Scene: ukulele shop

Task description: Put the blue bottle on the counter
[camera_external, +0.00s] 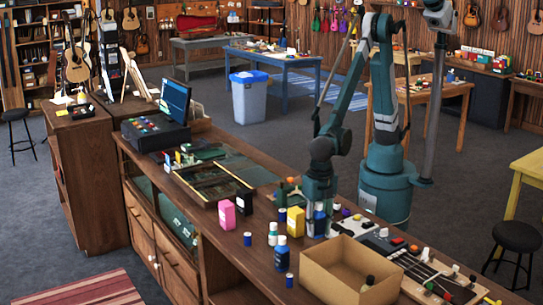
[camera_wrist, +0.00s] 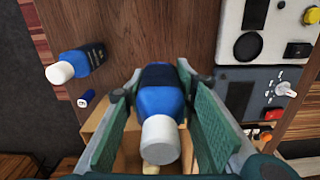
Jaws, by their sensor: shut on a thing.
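A blue bottle with a white cap (camera_wrist: 158,100) is between the green finger pads of my gripper (camera_wrist: 157,85), which is shut on it. In the external view my gripper (camera_external: 319,222) points down behind the cardboard box, and part of the held blue bottle (camera_external: 319,217) shows between its fingers. I cannot tell whether its base touches the wooden counter (camera_external: 245,275). A second blue bottle with a white cap (camera_external: 282,253) stands on the counter left of the box; it also shows in the wrist view (camera_wrist: 78,65).
The open cardboard box (camera_external: 335,287) is close in front of my gripper, with a dark small bottle inside. A yellow box (camera_external: 295,221), a pink box (camera_external: 226,214) and several small bottles stand to the left. A control panel (camera_external: 385,240) lies on the right.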

